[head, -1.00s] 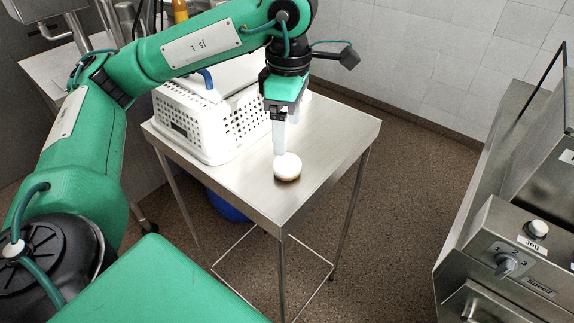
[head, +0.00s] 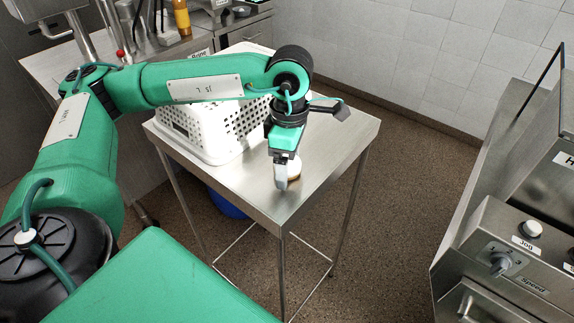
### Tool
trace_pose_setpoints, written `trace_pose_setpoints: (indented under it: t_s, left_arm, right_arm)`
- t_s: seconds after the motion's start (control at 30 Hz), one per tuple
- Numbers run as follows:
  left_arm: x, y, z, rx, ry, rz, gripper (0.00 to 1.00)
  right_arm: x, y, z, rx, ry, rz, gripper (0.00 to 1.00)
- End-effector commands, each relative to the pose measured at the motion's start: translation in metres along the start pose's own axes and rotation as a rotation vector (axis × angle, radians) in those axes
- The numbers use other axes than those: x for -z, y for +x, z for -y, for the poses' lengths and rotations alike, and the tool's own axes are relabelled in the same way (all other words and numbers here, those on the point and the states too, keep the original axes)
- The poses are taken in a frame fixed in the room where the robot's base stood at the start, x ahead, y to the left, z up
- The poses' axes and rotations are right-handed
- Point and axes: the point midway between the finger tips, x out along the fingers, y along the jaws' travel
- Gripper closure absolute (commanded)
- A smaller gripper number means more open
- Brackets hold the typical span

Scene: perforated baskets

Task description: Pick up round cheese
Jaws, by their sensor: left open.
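The round cheese (head: 295,172) is a small pale disc with a brownish lower edge. It sits on the steel table (head: 318,183) near its front corner. My left gripper (head: 281,184) points down in front of the cheese and hides much of it. Its jaws are open. Whether the fingers stand around the cheese or only in front of it cannot be told from this view. My right gripper is not in view.
A white perforated basket (head: 228,130) stands on the table behind and left of the gripper. A steel machine with a knob (head: 500,262) stands at the right. The table's right part is clear. A blue object (head: 226,205) lies below the table.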

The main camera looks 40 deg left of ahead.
Motion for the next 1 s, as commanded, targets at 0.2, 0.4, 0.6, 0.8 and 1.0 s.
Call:
trace_pose_setpoints:
  t_s: [0.2,0.4,0.6,0.8,1.0]
  left_arm:
    - [0.0,0.0,0.0,0.0,0.0,0.0,0.6]
    - [0.0,-0.001,0.0,0.0,0.0,0.0,0.76]
    - [0.0,-0.003,0.0,0.0,-0.001,0.001,0.76]
    - [-0.001,-0.022,0.0,-0.003,-0.001,0.002,0.76]
    - [-0.001,-0.069,0.002,-0.006,0.001,0.005,0.76]
  right_arm:
    - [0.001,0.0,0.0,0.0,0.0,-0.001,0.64]
    - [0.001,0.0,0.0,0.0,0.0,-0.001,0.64]
    - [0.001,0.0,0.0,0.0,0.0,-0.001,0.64]
    - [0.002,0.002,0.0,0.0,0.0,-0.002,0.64]
    - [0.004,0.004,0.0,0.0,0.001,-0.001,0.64]
